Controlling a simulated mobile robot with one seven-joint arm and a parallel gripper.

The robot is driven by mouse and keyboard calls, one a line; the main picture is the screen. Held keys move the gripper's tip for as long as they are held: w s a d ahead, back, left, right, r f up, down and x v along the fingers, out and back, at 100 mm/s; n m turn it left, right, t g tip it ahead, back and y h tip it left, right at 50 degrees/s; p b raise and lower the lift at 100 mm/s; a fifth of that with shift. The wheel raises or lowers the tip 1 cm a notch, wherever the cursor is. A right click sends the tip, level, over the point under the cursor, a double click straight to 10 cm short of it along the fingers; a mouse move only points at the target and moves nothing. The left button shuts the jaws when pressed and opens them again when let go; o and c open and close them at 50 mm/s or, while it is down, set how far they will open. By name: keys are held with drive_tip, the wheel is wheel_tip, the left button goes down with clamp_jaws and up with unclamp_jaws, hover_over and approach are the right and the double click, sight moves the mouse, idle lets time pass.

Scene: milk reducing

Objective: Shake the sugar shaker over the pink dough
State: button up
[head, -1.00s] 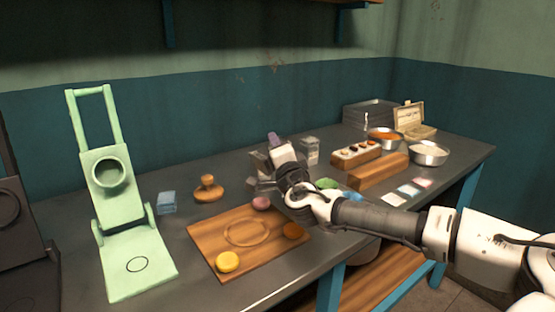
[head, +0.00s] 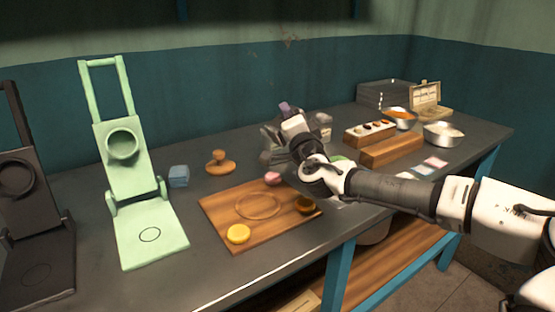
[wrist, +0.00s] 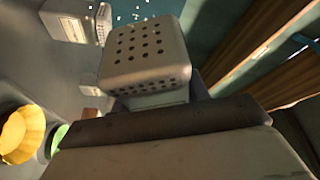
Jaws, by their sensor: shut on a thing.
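The pink dough (head: 273,178) is a small round lump by the back edge of the wooden board (head: 222,212). My gripper (head: 284,130) is above the table, behind and slightly right of the pink dough in the head view. It is shut on the sugar shaker, whose pale grey cap (wrist: 145,52) with rows of holes fills the middle of the wrist view. Small white specks show near the top of the wrist view. My wrist hides most of the shaker in the head view. Whether the cap is right over the dough I cannot tell.
A wooden stamp (head: 219,163), blue block (head: 179,176) and green press (head: 130,160) stand left. Clear containers (head: 323,124) are close behind my gripper. Bowls (head: 443,134) stand right.

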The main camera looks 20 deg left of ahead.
drive_tip(key=shift+f+b, duration=1.25)
drive_tip(key=shift+b, duration=0.25)
wheel_tip(320, 180, up, 4)
drive_tip(key=shift+f+p, duration=0.2)
drive_tip(key=shift+p, duration=1.05)
wheel_tip(320, 180, down, 4)
drive_tip(key=b, duration=0.3)
drive_tip(key=shift+r, duration=0.2)
wheel_tip(320, 180, up, 3)
drive_tip(key=shift+r+p, duration=0.2)
drive_tip(key=shift+p, duration=0.9)
wheel_tip(320, 180, down, 4)
drive_tip(key=b, duration=0.3)
drive_tip(key=shift+r, duration=0.45)
